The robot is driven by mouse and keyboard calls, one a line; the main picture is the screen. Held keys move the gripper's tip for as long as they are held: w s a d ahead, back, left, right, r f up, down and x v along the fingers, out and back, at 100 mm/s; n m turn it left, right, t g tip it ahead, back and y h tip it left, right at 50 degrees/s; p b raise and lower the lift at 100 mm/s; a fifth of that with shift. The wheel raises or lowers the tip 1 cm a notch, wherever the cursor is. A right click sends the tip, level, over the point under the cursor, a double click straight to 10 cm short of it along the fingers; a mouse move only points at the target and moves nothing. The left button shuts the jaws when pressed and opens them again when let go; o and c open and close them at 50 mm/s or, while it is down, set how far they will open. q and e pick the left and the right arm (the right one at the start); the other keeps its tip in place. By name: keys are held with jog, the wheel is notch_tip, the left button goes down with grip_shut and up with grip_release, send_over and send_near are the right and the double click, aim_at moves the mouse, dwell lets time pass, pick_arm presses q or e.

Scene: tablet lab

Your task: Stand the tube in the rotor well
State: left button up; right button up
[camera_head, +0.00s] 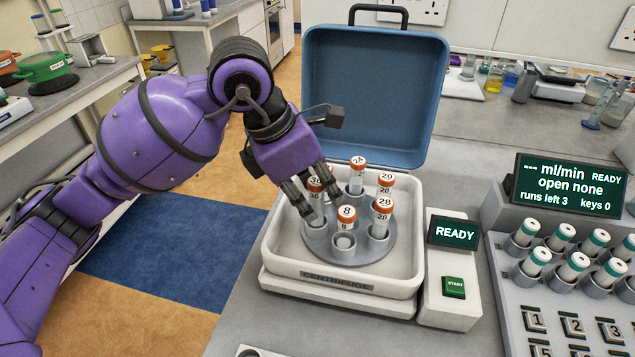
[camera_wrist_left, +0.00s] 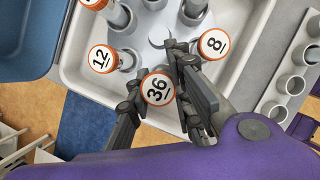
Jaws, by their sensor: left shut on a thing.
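An orange-capped tube marked 36 (camera_head: 314,185) is between the fingers of my left gripper (camera_head: 318,201), which is shut on it. Its cap (camera_wrist_left: 157,88) faces the wrist camera. The tube is upright or nearly so, over or in a well on the left side of the grey rotor (camera_head: 357,254); I cannot tell how deep it sits. Tube 8 (camera_head: 346,217) stands beside it at the front. Tubes 28 (camera_head: 383,207) and 20 (camera_head: 386,183) stand on the right, and another (camera_head: 357,164) at the back. Tube 12 (camera_wrist_left: 101,59) shows in the left wrist view.
The centrifuge's (camera_head: 406,282) blue lid (camera_head: 375,90) stands open behind the rotor. A READY display and green start button (camera_head: 453,287) are at its right. A rack of teal-capped tubes (camera_head: 560,262) and a pump display (camera_head: 568,188) stand farther right.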

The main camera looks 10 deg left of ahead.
pick_arm(q)
jog(key=shift+f, duration=0.65)
pick_arm(e)
jog(key=shift+a+f, duration=0.1)
jog(key=shift+f, duration=0.3)
jog(key=shift+s, duration=0.1)
pick_arm(q)
jog(key=shift+f+b, duration=0.5)
jog(key=shift+f, duration=0.05)
pick_arm(e)
jog(key=shift+s+f, duration=0.3)
jog(key=shift+f, duration=0.1)
pick_arm(q)
jog(key=o, duration=1.1)
jog(key=shift+c, duration=0.2)
pick_arm(e)
jog(key=shift+s, duration=0.1)
pick_arm(q)
jog(key=v, duration=1.2)
jog(key=shift+w, duration=0.1)
